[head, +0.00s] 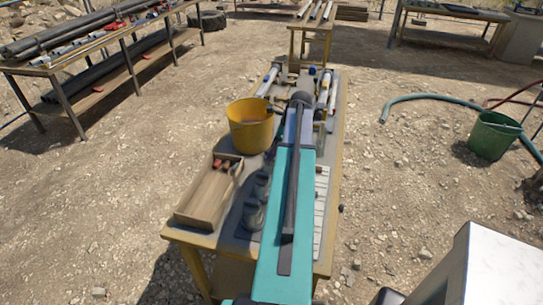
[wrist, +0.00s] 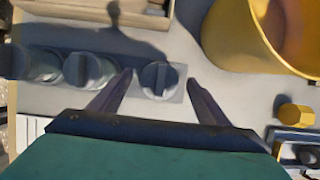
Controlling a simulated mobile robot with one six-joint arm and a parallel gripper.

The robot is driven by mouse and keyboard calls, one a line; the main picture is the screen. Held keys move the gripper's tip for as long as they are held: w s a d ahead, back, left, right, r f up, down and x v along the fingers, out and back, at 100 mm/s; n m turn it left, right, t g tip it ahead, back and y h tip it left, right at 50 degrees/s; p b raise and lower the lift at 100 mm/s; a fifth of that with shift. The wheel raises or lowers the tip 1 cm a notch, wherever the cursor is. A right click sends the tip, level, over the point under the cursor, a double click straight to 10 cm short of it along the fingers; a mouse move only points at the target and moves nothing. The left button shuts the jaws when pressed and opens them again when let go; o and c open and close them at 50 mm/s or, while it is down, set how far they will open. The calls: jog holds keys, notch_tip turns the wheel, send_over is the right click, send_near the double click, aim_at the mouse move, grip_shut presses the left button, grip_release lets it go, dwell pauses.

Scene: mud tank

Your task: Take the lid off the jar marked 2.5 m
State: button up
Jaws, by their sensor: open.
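In the wrist view a row of jars with round grey lids stands on the table. One lidded jar (wrist: 158,80), with a raised bar across its lid, is between my fingertips. To its left are another lidded jar (wrist: 82,70) and more jars (wrist: 40,66) near the left edge. I cannot read any marking, so I cannot tell which is 2.5 m. My gripper (wrist: 159,77) is open, one finger on each side of the jar, with gaps visible; its height above the lid is unclear. In the head view two jars (head: 253,214) show left of my arm, which hides the gripper's fingers.
A yellow bucket (head: 250,126) stands close by, at the upper right in the wrist view (wrist: 230,40). A wooden box (head: 206,192) lies at the table's left edge. A yellow hexagonal piece (wrist: 296,113) is right of my gripper. Tubes (head: 323,90) lie at the table's far end.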

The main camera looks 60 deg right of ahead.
jog(key=c, duration=1.1)
jog(key=shift+c, duration=0.2)
jog(key=shift+r, duration=0.2)
jog(key=shift+r+b, duration=0.7)
jog(key=shift+r, duration=0.35)
jog(key=s+d+r+b, duration=0.2)
jog(key=s+b, duration=0.2)
jog(key=s, duration=1.1)
jog(key=shift+s+d+r+b, duration=0.2)
jog(key=shift+s+r+b, duration=0.1)
jog(key=shift+s+b, duration=0.1)
